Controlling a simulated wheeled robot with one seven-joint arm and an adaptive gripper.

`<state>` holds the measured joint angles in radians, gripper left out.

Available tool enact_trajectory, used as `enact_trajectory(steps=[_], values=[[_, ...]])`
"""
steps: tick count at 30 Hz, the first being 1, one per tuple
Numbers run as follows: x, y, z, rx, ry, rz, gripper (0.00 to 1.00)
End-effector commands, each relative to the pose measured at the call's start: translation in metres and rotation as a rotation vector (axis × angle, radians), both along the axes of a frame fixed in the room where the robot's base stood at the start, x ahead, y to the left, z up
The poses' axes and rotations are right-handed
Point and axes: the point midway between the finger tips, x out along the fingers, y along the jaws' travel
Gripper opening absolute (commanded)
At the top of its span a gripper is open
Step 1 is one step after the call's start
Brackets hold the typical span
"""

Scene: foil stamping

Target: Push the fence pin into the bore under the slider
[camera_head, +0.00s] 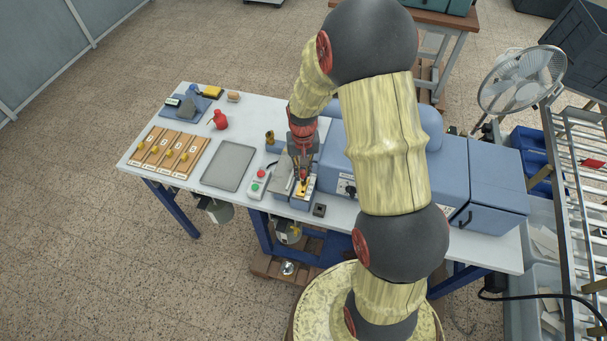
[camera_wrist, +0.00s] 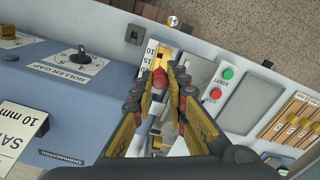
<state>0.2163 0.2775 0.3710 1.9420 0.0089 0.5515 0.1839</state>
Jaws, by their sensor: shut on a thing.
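My gripper (camera_head: 303,178) is over the front of the blue machine. In the wrist view my gripper (camera_wrist: 164,74) has its fingers closed around the red-headed fence pin (camera_wrist: 158,80). The yellow slider (camera_wrist: 154,57) lies right by the fingertips, next to a white scale (camera_wrist: 147,62) marked in millimetres. In the head view the yellow slider (camera_head: 301,190) shows just below the fingertips. The pin's lower end and the bore are hidden, so I cannot tell how deep the pin sits.
A green and red button box (camera_head: 259,183) stands close to the left. A grey tray (camera_head: 228,166) and wooden blocks with yellow knobs (camera_head: 171,152) lie farther left. The machine's blue body (camera_head: 380,165) with a dial stands close to the right. A small dark block (camera_head: 319,210) is near the table's front edge.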

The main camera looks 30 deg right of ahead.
Motion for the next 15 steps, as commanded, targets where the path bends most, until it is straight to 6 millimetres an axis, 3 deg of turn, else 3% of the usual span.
enact_trajectory(steps=[10,15], values=[[0.000,0.000,-0.001,0.001,-0.003,0.000,0.00],[0.000,0.000,-0.010,0.001,-0.001,0.000,0.00]])
